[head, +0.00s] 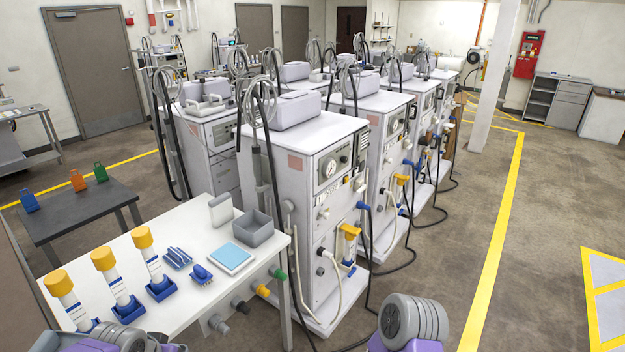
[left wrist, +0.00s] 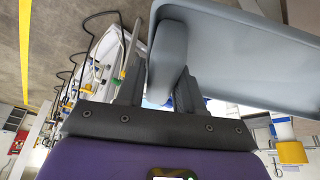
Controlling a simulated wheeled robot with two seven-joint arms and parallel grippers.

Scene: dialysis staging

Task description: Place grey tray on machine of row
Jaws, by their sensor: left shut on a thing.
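My left gripper (left wrist: 155,85) shows in the left wrist view, with its dark fingers closed on the upright end of a blue-grey tray (left wrist: 250,50). The tray extends to the right of the fingers, and part of it is outside the picture. I cannot make out this gripper or the held tray in the head view. A row of white machines (head: 318,133) stands at the centre of the head view. The nearest machine has a pale grey box (head: 296,110) on top. A machine behind it on the left bears a pale tray-like piece (head: 206,106). My right gripper is in neither view.
A white table (head: 185,317) holds yellow-capped cylinders (head: 104,259), blue clips (head: 178,258), a light blue pad (head: 230,257), a grey open bin (head: 253,226) and an upright pale plate (head: 221,209). Hoses hang around the machines. The floor on the right (head: 545,200) is clear.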

